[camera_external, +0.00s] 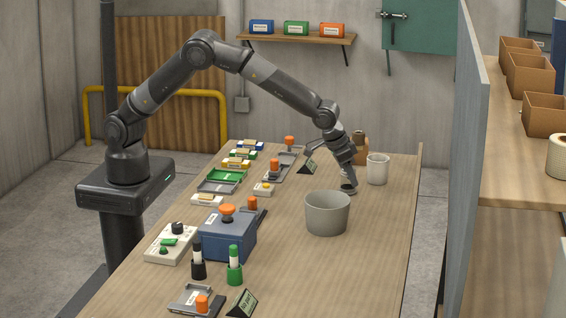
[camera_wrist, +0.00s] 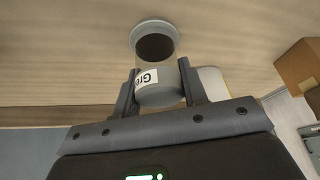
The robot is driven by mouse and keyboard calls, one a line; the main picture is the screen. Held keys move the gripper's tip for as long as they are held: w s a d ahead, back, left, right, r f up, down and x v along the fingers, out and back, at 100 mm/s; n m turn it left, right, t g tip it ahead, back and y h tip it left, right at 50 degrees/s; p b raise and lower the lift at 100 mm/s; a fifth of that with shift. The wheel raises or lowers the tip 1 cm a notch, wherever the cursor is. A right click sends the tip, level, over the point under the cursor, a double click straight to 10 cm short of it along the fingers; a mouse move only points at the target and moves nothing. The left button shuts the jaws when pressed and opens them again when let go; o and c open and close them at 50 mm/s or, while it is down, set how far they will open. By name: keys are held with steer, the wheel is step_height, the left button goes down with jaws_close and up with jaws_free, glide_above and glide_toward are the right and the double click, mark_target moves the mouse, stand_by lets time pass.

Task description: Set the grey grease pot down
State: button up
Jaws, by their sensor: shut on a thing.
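The grey grease pot (camera_wrist: 154,88) is between the two fingers of my gripper (camera_wrist: 160,70) in the wrist view. It has a white label on which "Gre" can be read, and a dark round area at its wider, rimmed end. In the external view my gripper (camera_external: 347,178) points down at the table's far right part, with the pot (camera_external: 348,188) low in it, mostly hidden. The pot is at or just above the wooden table (camera_external: 300,265); I cannot tell whether it touches.
A large grey bin (camera_external: 327,215) stands just in front of my gripper, and a whitish cup (camera_external: 377,170) stands close on its right. A brown object (camera_external: 361,152) is behind. A blue box (camera_external: 228,238) and several trays lie left. The table's front right is clear.

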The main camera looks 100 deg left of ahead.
steer(key=o, duration=1)
steer(key=shift+f, duration=0.1)
steer(key=shift+o, duration=0.2)
steer(key=s+r+h, duration=0.1)
steer(key=s+r, duration=0.6)
steer(key=r, duration=0.2)
steer(key=s+r, duration=0.6)
steer(key=r, duration=0.4)
steer(key=s+a+r+m, duration=0.1)
steer(key=s+r, duration=0.2)
steer(key=s, duration=0.4)
steer(key=s+r+m, duration=0.1)
steer(key=s+r, duration=0.1)
steer(key=s, duration=0.4)
steer(key=s+f+m+t, duration=0.1)
steer(key=s+f+m, duration=0.1)
steer(key=s, duration=2.2)
steer(key=shift+d+f+m+h, duration=0.15)
steer(key=shift+f+m+h, duration=0.15)
steer(key=shift+h, duration=0.1)
